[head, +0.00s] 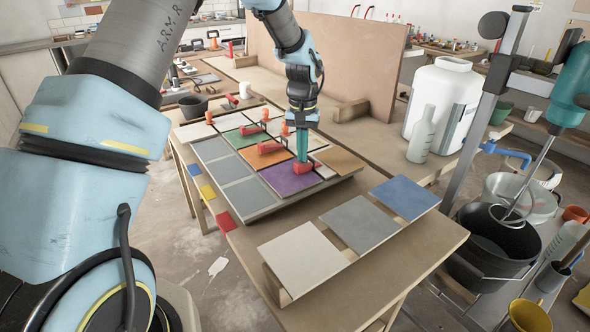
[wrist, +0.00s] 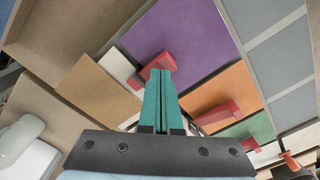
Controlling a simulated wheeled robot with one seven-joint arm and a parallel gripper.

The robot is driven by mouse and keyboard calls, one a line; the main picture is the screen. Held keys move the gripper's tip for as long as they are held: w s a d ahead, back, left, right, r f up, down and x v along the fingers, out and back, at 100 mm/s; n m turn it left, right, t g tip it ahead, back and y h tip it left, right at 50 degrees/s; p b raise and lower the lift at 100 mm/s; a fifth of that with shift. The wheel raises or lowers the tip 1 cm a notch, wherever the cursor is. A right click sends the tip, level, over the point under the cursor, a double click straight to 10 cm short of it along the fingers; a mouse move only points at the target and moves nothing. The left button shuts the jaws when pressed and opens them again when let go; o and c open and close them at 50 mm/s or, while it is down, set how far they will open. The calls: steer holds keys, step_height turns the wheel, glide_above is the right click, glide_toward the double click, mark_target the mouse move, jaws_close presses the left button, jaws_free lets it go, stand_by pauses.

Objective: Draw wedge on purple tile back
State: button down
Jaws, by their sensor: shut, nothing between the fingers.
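The purple tile (head: 285,183) lies in the tile layout on the table, and fills the upper middle of the wrist view (wrist: 190,35). A red wedge (head: 312,169) sits at the tile's far right edge, next to a white piece; it also shows in the wrist view (wrist: 158,62). My gripper (head: 302,158) points down with its teal fingers together and empty. In the wrist view its fingertips (wrist: 160,76) are right at the red wedge and hide part of it. I cannot tell whether they touch it.
More red wedges lie by the orange tile (head: 252,159) and the green tile (head: 233,138). A tan tile (head: 340,161) lies right of the purple one. White, grey and blue tiles (head: 360,222) stand on the front bench. A tan panel (head: 330,55) rises behind.

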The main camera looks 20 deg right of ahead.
steer(key=shift+s+a+r, duration=0.15)
steer(key=shift+a+r, duration=0.05)
steer(key=shift+a, duration=0.7)
steer(key=shift+s+a+r, duration=0.15)
steer(key=shift+s+a, duration=0.05)
steer(key=shift+a, duration=0.65)
steer(key=shift+s+a+r, duration=0.15)
steer(key=shift+a+r, duration=0.05)
steer(key=shift+a, duration=0.7)
steer(key=shift+r+p, duration=0.1)
steer(key=shift+p, duration=0.2)
steer(key=r+p, duration=0.2)
steer(key=r, duration=0.1)
steer(key=r+p, duration=0.2)
steer(key=shift+d+r, duration=0.2)
steer(key=shift+r, duration=0.2)
stand_by(0.3)
